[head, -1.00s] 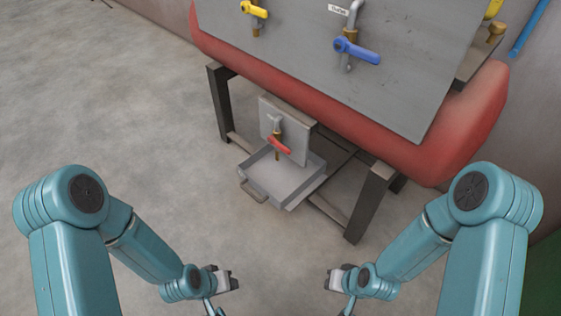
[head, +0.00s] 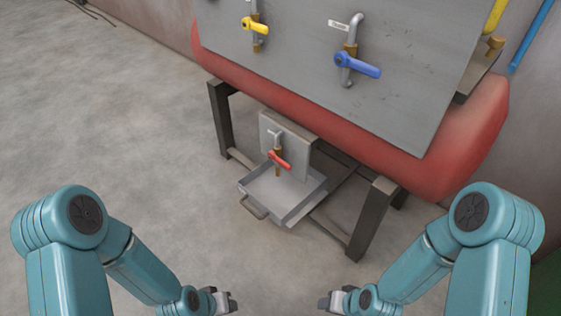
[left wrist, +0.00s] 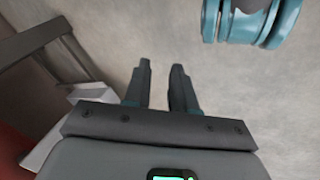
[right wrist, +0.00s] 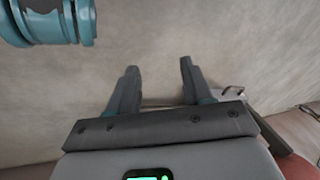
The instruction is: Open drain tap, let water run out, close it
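The drain tap (head: 277,153) is a small brass tap with a red lever handle (head: 280,161), low under the red machine. The lever lies slanted across its pipe. The tap's spout points down over a grey metal tray (head: 262,190) with a front handle (head: 254,208). No water shows at the spout. My left gripper (head: 228,301) is open and empty, near the bottom of the head view, in front of the tray. My right gripper (head: 328,301) is open and empty to its right. Neither touches the tap. The left wrist view shows part of the tray (left wrist: 55,130).
The grey panel above carries a yellow-handled tap (head: 255,25) and a blue-handled tap (head: 357,65). Dark frame legs (head: 370,218) stand either side of the tray. The concrete floor (head: 110,120) in front and to the left is clear.

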